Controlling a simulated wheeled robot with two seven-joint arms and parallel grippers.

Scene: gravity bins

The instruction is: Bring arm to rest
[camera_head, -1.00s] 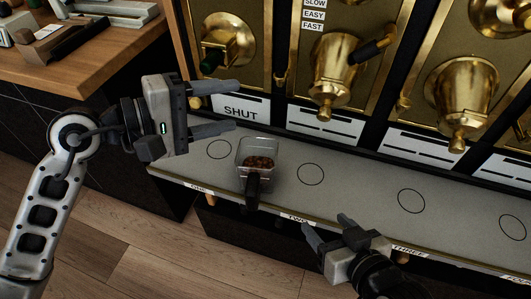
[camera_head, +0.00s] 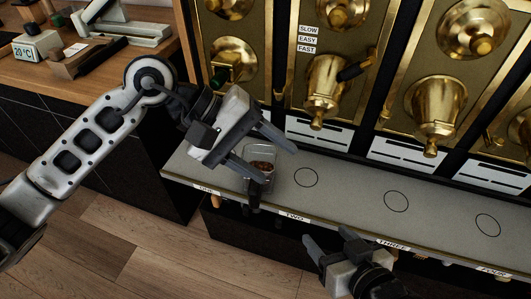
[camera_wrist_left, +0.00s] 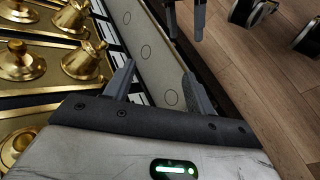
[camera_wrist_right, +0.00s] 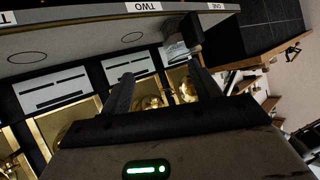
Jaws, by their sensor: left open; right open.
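My left gripper (camera_head: 281,165) is open and angled down to the right in the head view, its fingers overlapping the view of a clear scoop cup (camera_head: 268,177). The cup holds brown beans and stands on the grey shelf at the left end, its dark handle (camera_head: 254,196) toward the front edge. Nothing shows between the left fingers in the left wrist view (camera_wrist_left: 158,80). My right gripper (camera_head: 325,236) is open and empty in front of the shelf edge, between the TWO and THREE labels. The cup also shows in the right wrist view (camera_wrist_right: 176,50), beyond the fingers.
The grey shelf (camera_head: 345,195) has several printed circles, with bare room right of the cup. Brass dispensers (camera_head: 327,88) stand behind it. A wooden counter (camera_head: 90,85) at upper left holds a temperature display (camera_head: 38,45) and a scale-like device (camera_head: 120,22).

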